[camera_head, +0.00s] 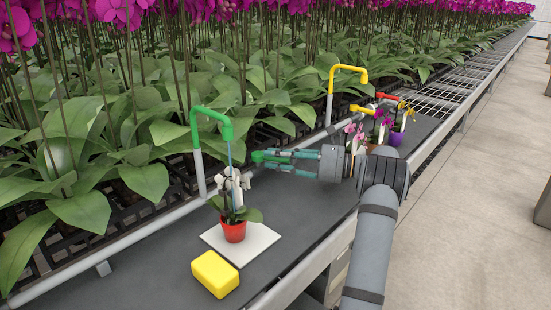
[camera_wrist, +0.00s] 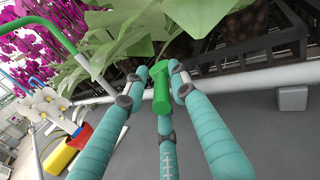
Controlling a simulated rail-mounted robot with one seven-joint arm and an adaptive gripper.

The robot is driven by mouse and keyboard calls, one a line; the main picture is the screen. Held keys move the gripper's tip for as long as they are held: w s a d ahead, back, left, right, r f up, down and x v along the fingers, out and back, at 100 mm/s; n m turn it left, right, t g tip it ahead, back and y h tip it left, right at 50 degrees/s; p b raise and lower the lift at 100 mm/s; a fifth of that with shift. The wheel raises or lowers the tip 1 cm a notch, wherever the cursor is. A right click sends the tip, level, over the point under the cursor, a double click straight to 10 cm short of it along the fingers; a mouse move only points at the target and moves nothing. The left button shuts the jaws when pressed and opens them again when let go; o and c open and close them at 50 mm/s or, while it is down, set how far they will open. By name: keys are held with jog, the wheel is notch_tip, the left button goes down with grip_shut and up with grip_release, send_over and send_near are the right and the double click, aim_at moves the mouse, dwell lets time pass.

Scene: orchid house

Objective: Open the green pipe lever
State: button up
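The green pipe (camera_head: 212,122) rises from the rail and bends over at its top; it also shows at the left of the wrist view (camera_wrist: 52,32). The green lever (camera_wrist: 161,92) is low at the rail, and its end points toward my wrist camera. In the head view the lever (camera_head: 259,156) is at the tips of my gripper (camera_head: 268,158). In the wrist view the teal fingers of my gripper (camera_wrist: 161,78) are on both sides of the lever, with another finger below it. The fingertips are very close to it; whether they press on it is unclear.
A white orchid in a red pot (camera_head: 233,231) stands on a white tile (camera_head: 262,243) in front of the green pipe. A yellow sponge-like block (camera_head: 215,274) lies nearby. A yellow pipe (camera_head: 348,68) and more potted orchids (camera_head: 396,136) are beyond my wrist. Broad leaves (camera_head: 147,180) hang behind the rail.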

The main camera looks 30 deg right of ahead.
jog(key=shift+o, duration=0.5)
jog(key=shift+f, duration=0.1)
jog(key=shift+s+d, duration=0.1)
jog(key=v, duration=1.1)
jog(key=shift+s+d, duration=0.15)
jog(key=shift+s, duration=0.1)
jog(key=shift+c, duration=0.4)
